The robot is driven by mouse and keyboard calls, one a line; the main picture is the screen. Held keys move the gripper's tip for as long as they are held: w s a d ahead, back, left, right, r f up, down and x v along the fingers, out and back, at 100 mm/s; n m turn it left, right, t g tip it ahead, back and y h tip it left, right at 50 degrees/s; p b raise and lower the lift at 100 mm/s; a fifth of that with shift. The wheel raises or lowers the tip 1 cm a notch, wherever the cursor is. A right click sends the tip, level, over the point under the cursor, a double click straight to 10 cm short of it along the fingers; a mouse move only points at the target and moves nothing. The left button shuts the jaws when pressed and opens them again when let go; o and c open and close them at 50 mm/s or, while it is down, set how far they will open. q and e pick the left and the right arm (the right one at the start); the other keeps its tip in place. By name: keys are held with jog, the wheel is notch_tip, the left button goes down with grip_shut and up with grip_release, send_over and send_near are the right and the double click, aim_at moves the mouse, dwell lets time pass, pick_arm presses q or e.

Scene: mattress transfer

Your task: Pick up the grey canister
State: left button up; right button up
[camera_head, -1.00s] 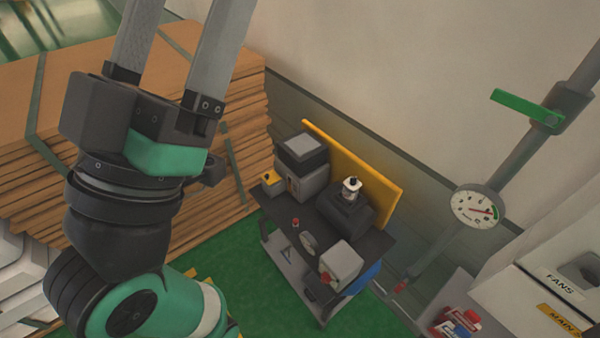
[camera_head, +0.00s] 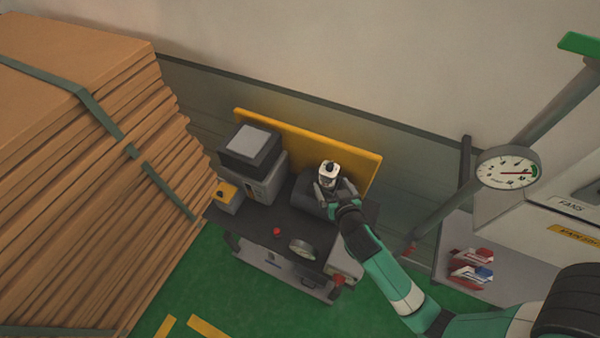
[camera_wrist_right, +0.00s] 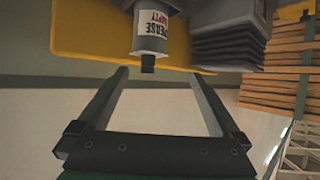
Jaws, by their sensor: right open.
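The grey canister (camera_head: 328,171) has a pale body and a black tip and stands upright in a dark block on the cart. In the right wrist view, the canister (camera_wrist_right: 150,35) appears upside down, with a label reading GREASE EMPTY. My right gripper (camera_head: 332,190) is close beside the canister in the head view. In the wrist view, the right gripper (camera_wrist_right: 161,74) is open, and the canister's black tip shows between the finger ends. The fingers are not closed on it. My left gripper is not in view.
The cart (camera_head: 262,221) carries a grey machine (camera_head: 262,180), a gauge (camera_head: 303,249) and a yellow back panel (camera_head: 290,138). Stacked cardboard (camera_head: 90,170) stands at left. A pipe with a dial (camera_head: 507,168) and a shelf (camera_head: 452,250) are at right. Green floor is open in front.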

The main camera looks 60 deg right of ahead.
aim_at(329, 172)
jog(key=shift+g, duration=0.3)
jog(key=x, duration=0.4)
jog(key=s+x, duration=0.1)
jog(key=x, duration=0.2)
jog(key=f+x, duration=0.1)
jog(key=x, duration=0.3)
jog(key=shift+s+d+f, duration=0.15)
jog(key=shift+d, duration=0.5)
jog(key=c, duration=1.4)
